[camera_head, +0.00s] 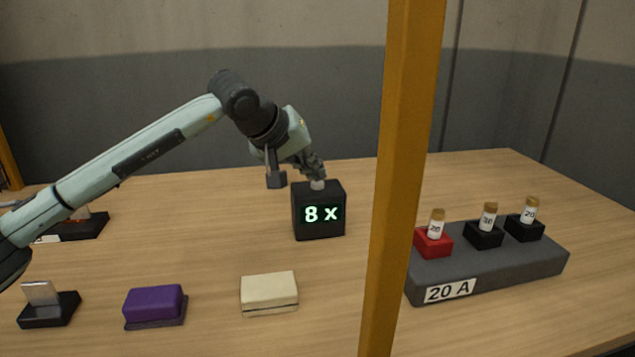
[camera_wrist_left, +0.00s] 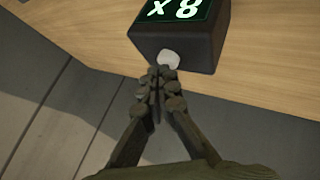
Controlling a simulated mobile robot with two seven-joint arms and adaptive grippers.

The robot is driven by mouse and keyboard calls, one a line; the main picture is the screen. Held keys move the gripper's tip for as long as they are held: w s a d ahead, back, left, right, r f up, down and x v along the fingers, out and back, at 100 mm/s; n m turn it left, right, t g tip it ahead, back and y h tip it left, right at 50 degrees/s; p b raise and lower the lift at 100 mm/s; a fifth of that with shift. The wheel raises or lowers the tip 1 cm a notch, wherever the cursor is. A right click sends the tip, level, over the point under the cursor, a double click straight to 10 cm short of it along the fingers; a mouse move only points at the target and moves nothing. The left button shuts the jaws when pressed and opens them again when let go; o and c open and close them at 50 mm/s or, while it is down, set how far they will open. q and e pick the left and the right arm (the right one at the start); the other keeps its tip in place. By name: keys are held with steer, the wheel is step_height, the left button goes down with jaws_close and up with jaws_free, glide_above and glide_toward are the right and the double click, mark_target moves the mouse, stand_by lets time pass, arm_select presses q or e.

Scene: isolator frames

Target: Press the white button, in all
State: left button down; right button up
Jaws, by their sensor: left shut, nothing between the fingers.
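A black box (camera_head: 319,217) with a green "8 x" display stands on the table near the middle. A white button (camera_head: 317,185) sits on its top. In the left wrist view the black box (camera_wrist_left: 190,45) shows upside down, with the white button (camera_wrist_left: 169,60) just ahead of the fingertips. My left gripper (camera_head: 315,172) is shut and empty, its tips right above the button. In the left wrist view the closed fingertips (camera_wrist_left: 160,76) are at the button's near edge; whether they touch it I cannot tell. My right gripper is not in view.
A yellow post (camera_head: 400,180) stands in front, right of the box. A grey rack (camera_head: 510,270) marked "20 A" holds several fuses. A purple block (camera_head: 154,304), a cream block (camera_head: 268,292) and black holders (camera_head: 50,309) lie at front and left.

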mark_target(315, 183)
arm_select(q)
steer(key=shift+f, duration=0.3)
steer(key=shift+r, duration=0.15)
stand_by(0.3)
steer(key=shift+r, duration=0.8)
steer(key=shift+r+p, duration=1.4)
steer(key=shift+r, duration=1.15)
